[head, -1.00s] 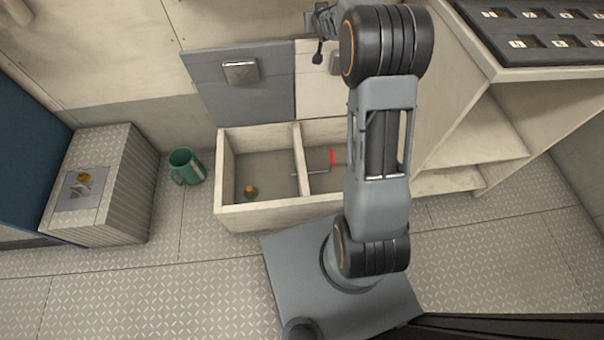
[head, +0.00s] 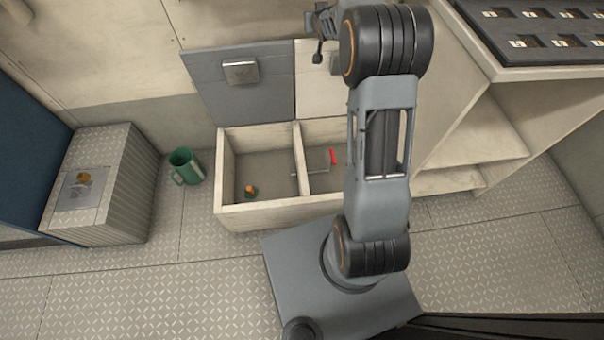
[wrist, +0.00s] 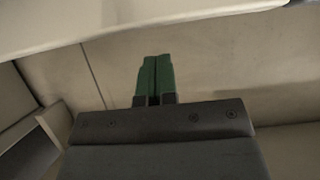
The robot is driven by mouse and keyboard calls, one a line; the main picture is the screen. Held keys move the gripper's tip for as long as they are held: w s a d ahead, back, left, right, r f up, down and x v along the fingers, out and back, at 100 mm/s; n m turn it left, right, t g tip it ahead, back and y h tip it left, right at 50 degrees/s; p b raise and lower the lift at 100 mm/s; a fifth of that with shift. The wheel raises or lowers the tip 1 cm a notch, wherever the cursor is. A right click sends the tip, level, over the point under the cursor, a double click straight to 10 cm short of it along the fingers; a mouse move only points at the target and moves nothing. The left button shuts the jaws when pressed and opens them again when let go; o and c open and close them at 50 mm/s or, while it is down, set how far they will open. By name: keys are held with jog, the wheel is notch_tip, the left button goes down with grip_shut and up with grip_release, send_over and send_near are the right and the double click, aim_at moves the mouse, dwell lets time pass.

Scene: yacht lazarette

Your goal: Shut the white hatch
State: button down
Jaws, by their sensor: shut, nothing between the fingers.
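The white hatch (head: 312,88) stands raised at the back of the right compartment of a two-part bin (head: 260,215), beside a raised grey hatch (head: 240,88). My arm covers the white hatch's right side in the head view. My gripper (wrist: 153,60) shows in the wrist view with its green fingers together and nothing between them. A pale slab with a rounded edge (wrist: 150,22) crosses the top of that view beyond the fingertips; I cannot tell whether it is the hatch. In the head view the fingertips cannot be made out behind my arm.
The left compartment holds a small green and orange object (head: 251,191); the right holds a red-handled item (head: 333,157). A green mug (head: 185,167) and a ribbed box (head: 128,190) stand left. Shelving (head: 480,140) stands close on the right. The front floor is open.

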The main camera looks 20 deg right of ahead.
aim_at(317, 43)
jog(key=shift+f, duration=0.2)
jog(key=shift+s+f+b, duration=0.2)
jog(key=shift+f+b, duration=1.4)
jog(key=shift+f, duration=0.05)
jog(key=shift+s+f+b, duration=0.15)
jog(key=shift+f+b, duration=1.45)
jog(key=shift+f, duration=0.05)
jog(key=shift+s, duration=0.1)
jog(key=s+a+f+b, duration=0.2)
jog(key=s+b, duration=0.3)
jog(key=s, duration=0.7)
jog(key=shift+a+b, duration=0.3)
jog(key=shift+r, duration=0.1)
